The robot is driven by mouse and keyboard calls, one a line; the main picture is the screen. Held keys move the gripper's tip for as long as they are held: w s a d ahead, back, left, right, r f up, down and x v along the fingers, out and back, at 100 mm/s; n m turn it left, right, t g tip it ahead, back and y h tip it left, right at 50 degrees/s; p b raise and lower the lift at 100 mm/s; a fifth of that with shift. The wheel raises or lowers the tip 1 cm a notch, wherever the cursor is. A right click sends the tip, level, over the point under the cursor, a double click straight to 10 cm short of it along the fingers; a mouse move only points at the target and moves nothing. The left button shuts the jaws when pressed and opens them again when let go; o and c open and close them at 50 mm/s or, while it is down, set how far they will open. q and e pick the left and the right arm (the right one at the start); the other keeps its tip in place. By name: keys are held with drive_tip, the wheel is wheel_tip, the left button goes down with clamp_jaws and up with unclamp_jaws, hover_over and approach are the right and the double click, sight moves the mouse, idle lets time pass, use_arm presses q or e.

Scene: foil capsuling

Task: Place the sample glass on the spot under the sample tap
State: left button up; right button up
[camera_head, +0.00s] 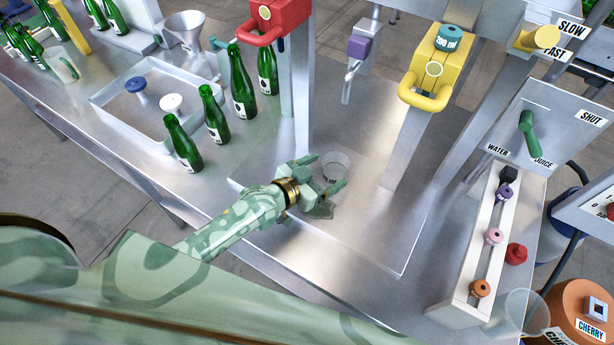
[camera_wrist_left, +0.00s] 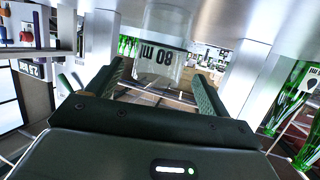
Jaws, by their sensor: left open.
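The sample glass (camera_head: 335,165) is a small clear cup standing on the metal worktop. In the left wrist view the glass (camera_wrist_left: 166,42) shows an "80 ml" mark that appears upside down. My left gripper (camera_head: 327,175) is open, with a finger on either side of the glass near its tips; clear gaps show beside the glass in the wrist view. A tap with a purple block (camera_head: 360,47) and a silver spout (camera_head: 348,84) hangs behind and above the glass. I cannot make out a marked spot; the gripper hides part of the surface around the glass. My right gripper is not in view.
Red (camera_head: 272,22) and yellow (camera_head: 428,75) handled posts stand behind the glass. Several green bottles (camera_head: 184,145) stand to the left, beside a metal tray (camera_head: 110,105). A white slotted rail (camera_head: 470,270) stands at right. The metal plate right of the gripper is clear.

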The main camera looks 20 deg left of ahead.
use_arm(q)
drive_tip(key=v, duration=0.8)
drive_tip(key=shift+p, duration=0.45)
